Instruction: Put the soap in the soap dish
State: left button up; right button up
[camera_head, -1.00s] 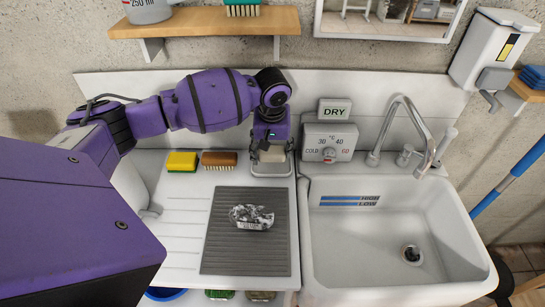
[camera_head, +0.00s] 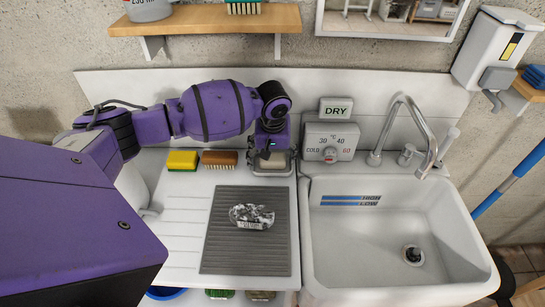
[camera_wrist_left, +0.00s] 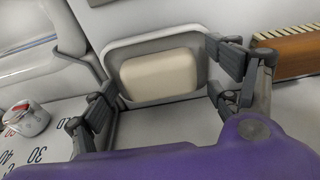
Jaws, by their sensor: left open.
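The cream soap bar (camera_head: 272,161) lies in the grey soap dish (camera_head: 271,173) at the back of the drainer, left of the dial box. In the left wrist view the soap (camera_wrist_left: 160,75) sits inside the rim of the dish (camera_wrist_left: 150,37). My left gripper (camera_head: 271,150) is low over the dish. In the left wrist view its fingers (camera_wrist_left: 160,72) are open, one on each side of the soap, with gaps showing between them and the bar. My right gripper is not in view.
A yellow sponge (camera_head: 182,160) and a brown brush (camera_head: 219,159) lie left of the dish. A crumpled wrapper (camera_head: 252,216) lies on the grey ribbed mat (camera_head: 222,258). The dial box (camera_head: 331,141) stands right of the dish. The sink (camera_head: 370,250) is empty.

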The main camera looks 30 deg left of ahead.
aim_at(272, 161)
pick_arm(q)
jog(key=r, duration=0.5)
jog(key=s+r, duration=0.1)
jog(key=r, duration=0.1)
jog(key=shift+d+r+p, duration=0.3)
jog(key=shift+r, duration=0.05)
jog(key=shift+s+f, duration=0.1)
jog(key=shift+s, duration=0.05)
